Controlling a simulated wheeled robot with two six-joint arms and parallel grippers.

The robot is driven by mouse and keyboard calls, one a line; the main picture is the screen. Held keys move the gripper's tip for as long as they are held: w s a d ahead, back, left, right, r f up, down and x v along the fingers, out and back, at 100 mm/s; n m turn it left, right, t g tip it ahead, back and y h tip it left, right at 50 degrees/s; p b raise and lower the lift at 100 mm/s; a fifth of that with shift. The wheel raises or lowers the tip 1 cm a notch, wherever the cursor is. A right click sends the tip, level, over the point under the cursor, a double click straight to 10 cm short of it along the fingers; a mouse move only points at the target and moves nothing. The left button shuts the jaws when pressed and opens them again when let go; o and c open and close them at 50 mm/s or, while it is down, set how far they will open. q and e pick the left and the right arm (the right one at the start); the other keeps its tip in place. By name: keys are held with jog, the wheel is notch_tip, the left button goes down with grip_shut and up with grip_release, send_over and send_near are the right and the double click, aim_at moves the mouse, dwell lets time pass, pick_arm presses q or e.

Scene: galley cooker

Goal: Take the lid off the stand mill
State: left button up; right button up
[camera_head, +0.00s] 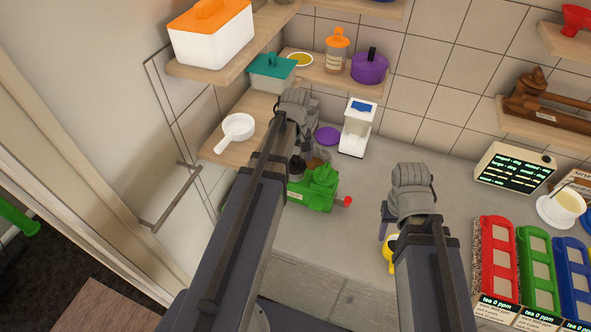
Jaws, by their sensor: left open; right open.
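A white upright appliance (352,135) with a blue top (362,106) stands on the counter near the tiled wall; it looks like the stand mill with its lid on. My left gripper (297,107) is left of it, apart from it, and my own wrist and arm hide most of its fingers. My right gripper (400,212) is lower right of the mill, over the counter and well apart from it; its fingers are mostly hidden. Both grippers are open, and I see nothing held.
A green machine (318,190) with a red knob lies below the mill. A purple disc (327,136) is left of it. A yellow mug (389,254) is partly behind my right arm. Shelves (338,80) overhang the back. Red, green and blue bins (497,262) stand right.

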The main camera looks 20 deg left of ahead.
pick_arm(q)
jog(key=shift+f, duration=0.15)
jog(key=shift+d, duration=0.1)
jog(key=c, duration=1.5)
